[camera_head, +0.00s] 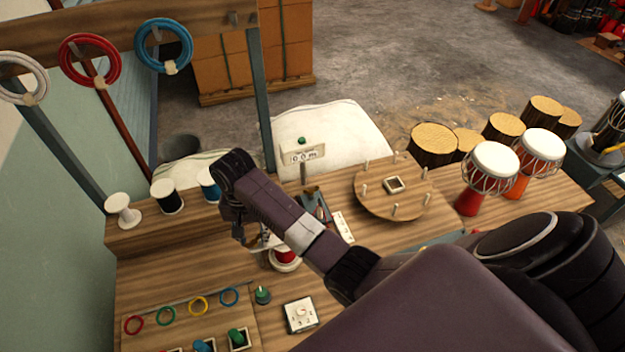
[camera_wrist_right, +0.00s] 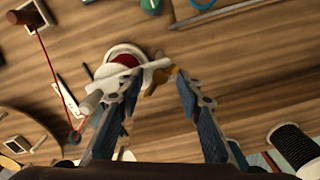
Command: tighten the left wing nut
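In the wrist view, a small brass-coloured piece (camera_wrist_right: 159,78) that looks like a wing nut sits beside a white-rimmed red spool (camera_wrist_right: 125,60) and a pale rod (camera_wrist_right: 147,66). I cannot tell whether it is the left one. My right gripper (camera_wrist_right: 157,76) has its blue fingers apart, one on each side of the brass piece. I cannot tell whether either finger touches it. In the head view, my right gripper (camera_head: 245,232) hangs over the bench beside the red and white spool (camera_head: 285,258); its fingertips and the wing nut are hidden or too small. My left gripper is not in view.
A round board with pegs (camera_head: 375,206) and goblet drums (camera_head: 492,165) stand to the right. Thread spools (camera_head: 166,196) stand at the left. A dial box (camera_head: 300,315) and coloured rings (camera_head: 198,305) are in front. A red cord (camera_wrist_right: 58,80) runs near the spool.

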